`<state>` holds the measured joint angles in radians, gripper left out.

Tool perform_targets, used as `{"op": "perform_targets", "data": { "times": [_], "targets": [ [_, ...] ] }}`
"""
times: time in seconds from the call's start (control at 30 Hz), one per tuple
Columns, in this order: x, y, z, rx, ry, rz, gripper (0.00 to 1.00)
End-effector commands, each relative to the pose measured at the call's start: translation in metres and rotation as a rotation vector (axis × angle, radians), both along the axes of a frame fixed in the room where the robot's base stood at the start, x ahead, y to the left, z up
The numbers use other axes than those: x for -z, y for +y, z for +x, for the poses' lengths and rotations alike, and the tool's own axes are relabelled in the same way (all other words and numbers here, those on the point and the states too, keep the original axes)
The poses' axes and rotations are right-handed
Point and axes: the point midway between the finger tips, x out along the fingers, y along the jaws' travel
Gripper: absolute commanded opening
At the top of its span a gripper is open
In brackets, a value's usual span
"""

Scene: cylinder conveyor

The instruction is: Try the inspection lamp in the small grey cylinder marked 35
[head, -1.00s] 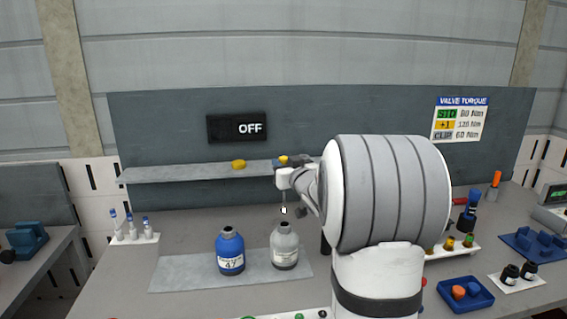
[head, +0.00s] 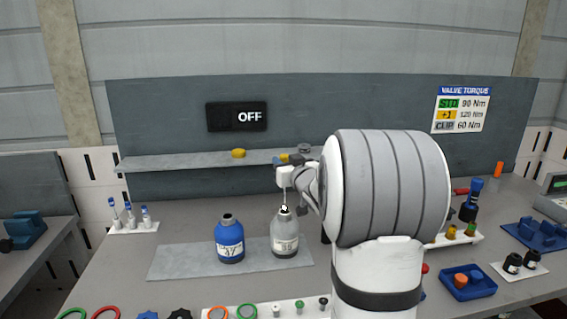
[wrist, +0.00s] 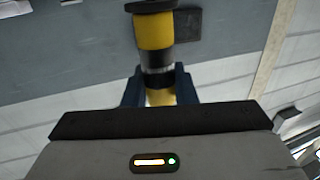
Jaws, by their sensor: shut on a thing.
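The grey cylinder (head: 284,240) stands upright on the bench mat in the head view; its label is too small to read surely. My gripper (head: 285,176) is above it, partly hidden by my arm, and shut on the inspection lamp. The lamp's yellow and black body (wrist: 155,32) shows between the dark fingers (wrist: 160,90) in the wrist view. In the head view a thin stem (head: 285,195) hangs from my gripper, its pale tip at the cylinder's mouth. I cannot tell whether the tip is inside. A blue cylinder marked 47 (head: 230,243) stands upright to the left.
A dark wall display (head: 237,117) reads OFF. A shelf (head: 190,161) with a yellow item (head: 238,153) runs behind my gripper. A rack (head: 134,227) of blue-topped items stands left. Coloured rings and caps line the front edge. A blue tray (head: 467,283) sits right.

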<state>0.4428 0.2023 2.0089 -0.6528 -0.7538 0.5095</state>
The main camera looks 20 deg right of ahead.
Motion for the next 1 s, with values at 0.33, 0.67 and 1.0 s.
{"op": "perform_targets", "data": {
  "times": [0.33, 0.67, 1.0],
  "targets": [
    [0.0, -0.001, -0.002, 0.001, 0.0, 0.0, 0.0],
    [0.004, -0.001, -0.002, 0.002, -0.001, 0.0, 0.0],
    [0.013, -0.002, -0.002, 0.002, -0.001, 0.0, 0.0]
  ]
}}
